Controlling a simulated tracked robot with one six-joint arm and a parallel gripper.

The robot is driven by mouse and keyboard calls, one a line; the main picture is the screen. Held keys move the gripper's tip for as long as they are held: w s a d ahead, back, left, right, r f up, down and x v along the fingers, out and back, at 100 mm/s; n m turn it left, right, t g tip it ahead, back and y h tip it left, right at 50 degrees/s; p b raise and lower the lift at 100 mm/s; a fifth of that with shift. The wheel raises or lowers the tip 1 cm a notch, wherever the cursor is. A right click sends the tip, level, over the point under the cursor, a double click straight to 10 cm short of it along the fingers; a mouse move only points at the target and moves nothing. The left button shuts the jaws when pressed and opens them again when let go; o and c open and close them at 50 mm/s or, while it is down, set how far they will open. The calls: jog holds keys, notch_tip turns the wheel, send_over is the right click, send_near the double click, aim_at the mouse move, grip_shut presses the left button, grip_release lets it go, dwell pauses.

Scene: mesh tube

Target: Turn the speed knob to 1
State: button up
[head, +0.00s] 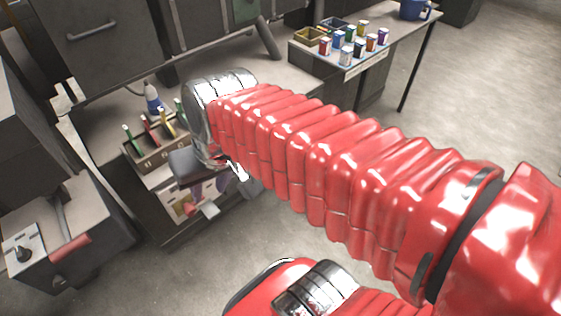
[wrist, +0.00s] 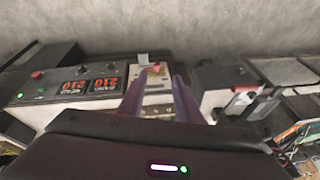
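My gripper (wrist: 157,88) shows its two purple fingers standing apart in the wrist view, with nothing seen held between them. Between and beyond the fingers is a pale panel (wrist: 156,97) with a small red part (wrist: 154,68) near its far end. No label reading "speed" is legible, so I cannot tell which knob is the speed knob. A dark knob (wrist: 82,69) sits above a red display reading 210 on a wide control box. In the head view my gripper (head: 212,205) is partly hidden by my arm and is near a yellow and red panel (head: 190,203).
In the head view, a grey box (head: 75,225) at left carries a dark knob (head: 23,253) on a light plate. A wooden tray (head: 155,150) of coloured markers stands behind the gripper. Small paint jars (head: 346,54) stand on a far table. Open floor (head: 470,85) lies at right.

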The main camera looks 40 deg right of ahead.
jog(key=w+d+f+m+t+y, duration=0.3)
jog(key=w+d+f+m+y, duration=0.7)
jog(key=w+d+f+m, duration=0.55)
jog(key=s+d+f+m+t+h, duration=0.3)
jog(key=d+f+m+t+h, duration=0.2)
jog(key=d+f+m, duration=0.4)
jog(key=s+d+f+m+t+h, duration=0.4)
jog(key=d+f+m, duration=0.5)
jog(key=d+f, duration=0.4)
notch_tip(320, 180, down, 6)
jog(key=shift+d+r+t+h, duration=0.15)
jog(key=shift+d+t+h, duration=0.15)
jog(key=shift+t+h, duration=0.7)
jog(key=shift+m, duration=0.25)
jog(key=w, duration=1.4)
jog(key=shift+a, duration=0.2)
